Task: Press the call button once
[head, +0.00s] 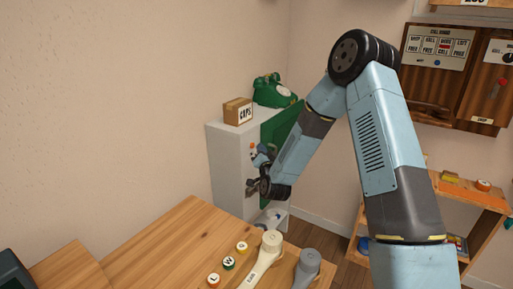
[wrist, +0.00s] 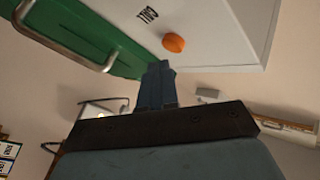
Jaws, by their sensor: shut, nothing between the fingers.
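A white cabinet (head: 227,160) with a green front part (head: 279,126) stands against the wall. My gripper (head: 253,186) is in front of that face, shut and empty. In the wrist view, the shut fingertips (wrist: 160,66) point toward the white panel (wrist: 218,28). An orange button (wrist: 173,43) is just beyond them, slightly right, beside a small dark label (wrist: 147,14). I cannot tell whether the fingertips touch the panel. Which button is the call button is not readable.
A green dial phone (head: 274,91) and a cardboard box marked CAPS (head: 238,111) sit on the cabinet. A metal handle (wrist: 65,40) sticks out from the green part. A wooden table (head: 160,245) with handsets and lettered caps is in front. A call board (head: 437,46) hangs right.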

